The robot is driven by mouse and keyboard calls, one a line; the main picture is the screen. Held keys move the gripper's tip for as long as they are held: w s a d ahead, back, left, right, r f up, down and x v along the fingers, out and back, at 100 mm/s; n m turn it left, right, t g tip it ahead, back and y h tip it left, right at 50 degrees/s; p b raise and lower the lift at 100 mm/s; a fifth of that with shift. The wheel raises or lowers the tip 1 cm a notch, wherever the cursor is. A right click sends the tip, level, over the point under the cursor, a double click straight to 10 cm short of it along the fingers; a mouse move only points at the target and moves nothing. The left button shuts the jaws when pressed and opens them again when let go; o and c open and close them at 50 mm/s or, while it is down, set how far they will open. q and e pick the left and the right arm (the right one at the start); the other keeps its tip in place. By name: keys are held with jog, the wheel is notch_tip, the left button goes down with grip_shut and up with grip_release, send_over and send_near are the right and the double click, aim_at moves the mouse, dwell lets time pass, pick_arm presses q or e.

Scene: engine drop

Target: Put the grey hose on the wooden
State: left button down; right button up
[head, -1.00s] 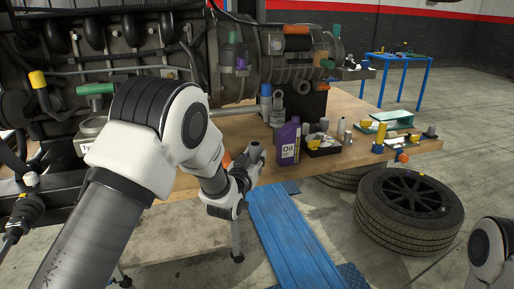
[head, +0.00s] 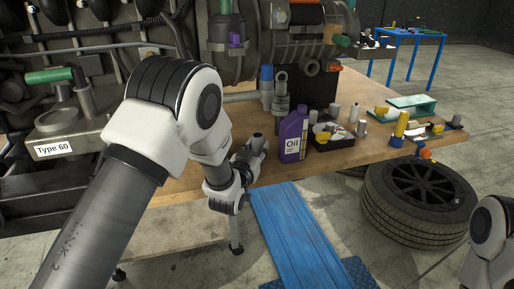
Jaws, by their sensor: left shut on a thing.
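The wooden table (head: 186,189) carries the engine and several small items. My left gripper (head: 250,157) is at the table's front edge, just left of the purple oil bottle. It is shut on a small grey cylindrical piece (head: 258,142), which looks like the grey hose. My own fingers hide most of this piece. I cannot tell whether it touches the table top. My right arm shows only in part at the lower right, and its gripper is out of view.
The purple oil bottle (head: 293,137) stands close to the right of my left gripper. Beyond it are a black tray (head: 332,143) of small parts and a yellow cylinder (head: 400,126). A tire (head: 420,200) and a blue ramp (head: 297,232) lie on the floor in front.

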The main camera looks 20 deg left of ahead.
pick_arm(q)
jog(key=shift+s+f, duration=0.1)
jog(key=shift+s, duration=0.05)
jog(key=c, duration=1.2)
grip_release()
jog(key=o, duration=0.4)
jog(key=shift+f, duration=0.1)
